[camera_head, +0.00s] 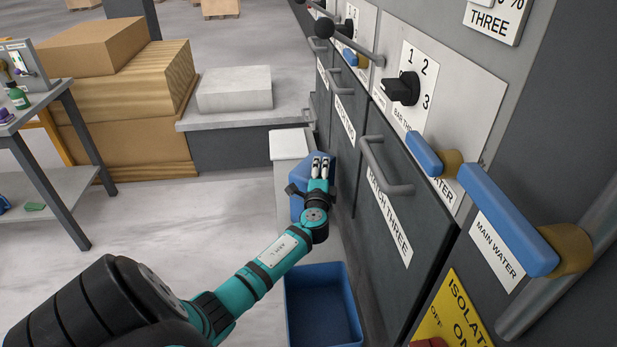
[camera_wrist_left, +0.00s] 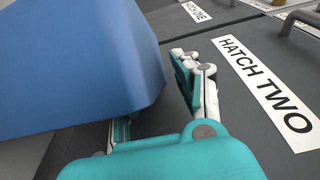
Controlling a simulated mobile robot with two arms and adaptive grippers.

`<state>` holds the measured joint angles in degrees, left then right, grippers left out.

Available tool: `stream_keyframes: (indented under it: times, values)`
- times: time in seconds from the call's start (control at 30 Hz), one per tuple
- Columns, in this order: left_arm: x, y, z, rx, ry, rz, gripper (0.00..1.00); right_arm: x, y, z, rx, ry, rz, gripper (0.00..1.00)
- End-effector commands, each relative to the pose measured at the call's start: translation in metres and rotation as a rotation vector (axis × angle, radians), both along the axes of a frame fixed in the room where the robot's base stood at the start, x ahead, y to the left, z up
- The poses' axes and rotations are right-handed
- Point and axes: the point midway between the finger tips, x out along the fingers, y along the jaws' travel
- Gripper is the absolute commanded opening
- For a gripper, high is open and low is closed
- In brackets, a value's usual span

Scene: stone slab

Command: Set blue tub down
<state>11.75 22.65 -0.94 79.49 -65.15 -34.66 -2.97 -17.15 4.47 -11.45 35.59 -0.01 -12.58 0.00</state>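A blue tub (camera_head: 298,205) is at my left gripper (camera_head: 320,168), beside the dark hatch fronts in the head view. In the left wrist view the tub (camera_wrist_left: 75,70) fills the upper left, close to the camera. It covers most of one finger of my left gripper (camera_wrist_left: 155,100); the other finger shows on its right side. The gripper appears shut on the tub's edge, though the contact itself is hidden. I cannot tell how high the tub's underside is. My right gripper is not in view.
An open blue bin (camera_head: 322,310) stands on the floor below my left arm. A white pedestal (camera_head: 290,147) stands behind the tub. Hatch handles (camera_head: 385,170) and blue levers (camera_head: 505,225) stick out at right. A grey slab (camera_head: 234,88) lies on a low ledge.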

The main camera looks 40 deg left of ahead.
Motion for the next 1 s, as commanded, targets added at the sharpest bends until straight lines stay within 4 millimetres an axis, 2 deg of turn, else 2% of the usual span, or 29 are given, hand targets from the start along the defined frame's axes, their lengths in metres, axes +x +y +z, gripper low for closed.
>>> stream_keyframes:
  times: [0.1, 0.33, 1.0]
  values:
    - [-0.0002, -0.0002, 0.0000, 0.000, 0.000, 0.000, 0.31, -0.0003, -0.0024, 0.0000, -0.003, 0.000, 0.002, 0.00]
    - [-0.0004, -0.0002, 0.0001, 0.000, 0.000, 0.000, 0.01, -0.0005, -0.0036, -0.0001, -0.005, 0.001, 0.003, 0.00]
    - [0.0004, 0.0002, 0.0047, 0.006, -0.006, 0.000, 0.00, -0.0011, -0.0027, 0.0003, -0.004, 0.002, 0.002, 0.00]
